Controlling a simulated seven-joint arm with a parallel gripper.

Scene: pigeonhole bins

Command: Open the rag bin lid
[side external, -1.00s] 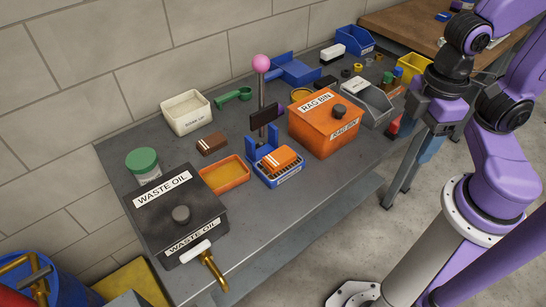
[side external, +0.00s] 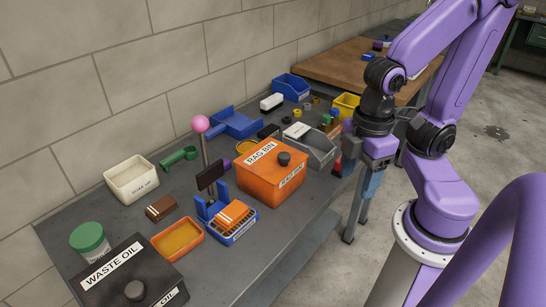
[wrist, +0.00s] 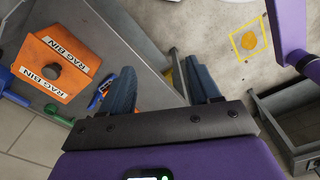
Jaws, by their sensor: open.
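The orange rag bin (side external: 262,196) stands on the grey bench, and its lid (side external: 262,167) is down, with a black knob (side external: 284,159) on top. In the wrist view the bin (wrist: 62,50) is at the upper left with its knob (wrist: 51,71) showing. My gripper (wrist: 163,88) is open and empty, with its two dark blue fingers apart. It hangs at the bench's front edge, right of the bin and apart from it. In the side external view it is at the right of the bin too, in front of the bench leg.
A grey sloped bin (side external: 312,148) stands just behind the rag bin. A blue holder (side external: 229,222) with an orange block and a pink-topped post (side external: 201,125) stand to its left. The waste oil box (side external: 130,275) is at the front left.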

